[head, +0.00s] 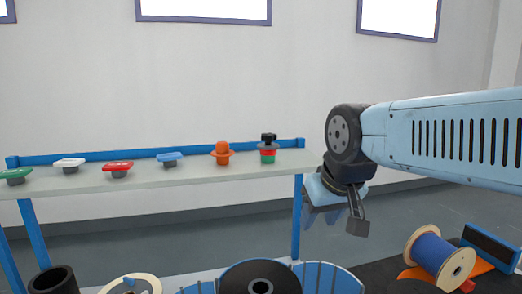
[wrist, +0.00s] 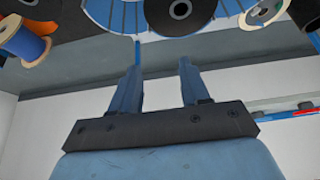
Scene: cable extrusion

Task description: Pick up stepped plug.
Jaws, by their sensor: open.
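An orange piece (head: 222,153) has a wide flange with narrower parts above and below. To its right is a stacked piece (head: 268,148) with a black top and red and green layers. I cannot tell for sure which one is the stepped plug. My gripper (head: 338,216) hangs to the right of the shelf's right end, apart from every piece. In the wrist view my gripper (wrist: 159,66) has its two fingers spread, with nothing between them.
The shelf also holds green (head: 14,176), white (head: 69,165), red (head: 118,169) and blue (head: 171,159) capped pieces. A blue cable spool (head: 433,253) lies at the lower right. A blue-walled round holder (head: 318,278) is at the bottom. A blue rail runs along the shelf's back.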

